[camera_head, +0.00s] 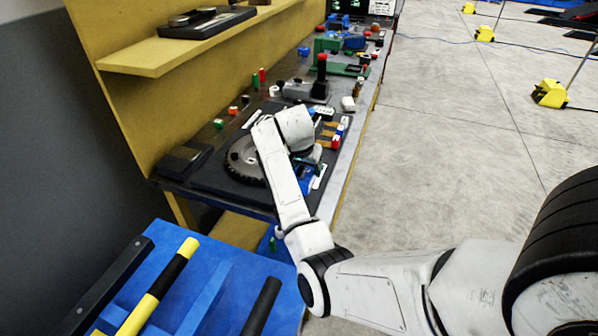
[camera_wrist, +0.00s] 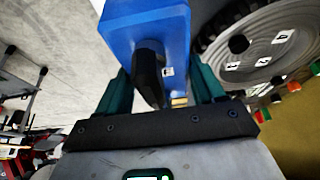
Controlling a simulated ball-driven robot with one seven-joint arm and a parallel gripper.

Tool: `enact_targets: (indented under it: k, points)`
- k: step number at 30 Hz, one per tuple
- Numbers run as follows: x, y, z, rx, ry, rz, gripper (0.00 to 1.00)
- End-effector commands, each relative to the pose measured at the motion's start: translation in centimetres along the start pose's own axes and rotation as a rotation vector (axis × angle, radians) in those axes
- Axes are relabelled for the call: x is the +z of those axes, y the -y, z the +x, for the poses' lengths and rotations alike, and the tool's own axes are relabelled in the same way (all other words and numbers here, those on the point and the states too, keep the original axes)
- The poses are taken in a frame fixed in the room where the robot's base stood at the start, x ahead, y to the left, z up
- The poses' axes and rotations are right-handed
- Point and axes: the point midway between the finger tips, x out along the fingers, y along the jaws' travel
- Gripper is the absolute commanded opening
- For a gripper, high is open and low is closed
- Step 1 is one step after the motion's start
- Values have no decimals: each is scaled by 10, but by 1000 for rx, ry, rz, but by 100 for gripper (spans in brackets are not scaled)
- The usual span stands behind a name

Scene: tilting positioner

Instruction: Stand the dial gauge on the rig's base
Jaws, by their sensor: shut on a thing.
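My gripper (camera_wrist: 162,88) has its teal fingers on either side of a blue block with a black knob, which I take to be the dial gauge (camera_wrist: 122,28). The dial itself is not visible. In the head view a blue part of it (camera_head: 307,186) shows beside my arm; the fingers are hidden there. The rig's round toothed plate (camera_head: 240,165) lies left of my wrist, on a dark flat base (camera_head: 212,178). The plate also shows at the upper right of the wrist view (camera_wrist: 270,42). I cannot tell whether the blue block touches the base.
The bench beyond holds many small parts, a red-topped post (camera_head: 321,70) and green fixtures (camera_head: 342,69). A dark box (camera_head: 182,161) sits left of the rig. A yellow shelf (camera_head: 160,56) overhangs the left side. Open concrete floor (camera_head: 450,140) lies to the right.

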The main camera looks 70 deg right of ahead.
Motion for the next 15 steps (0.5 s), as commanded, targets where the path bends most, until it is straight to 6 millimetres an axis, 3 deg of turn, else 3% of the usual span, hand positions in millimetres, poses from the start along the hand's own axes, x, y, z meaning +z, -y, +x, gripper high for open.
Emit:
enact_targets:
  k: [15]
  points:
    - [12, 1, 30, -3, -4, -2, 0]
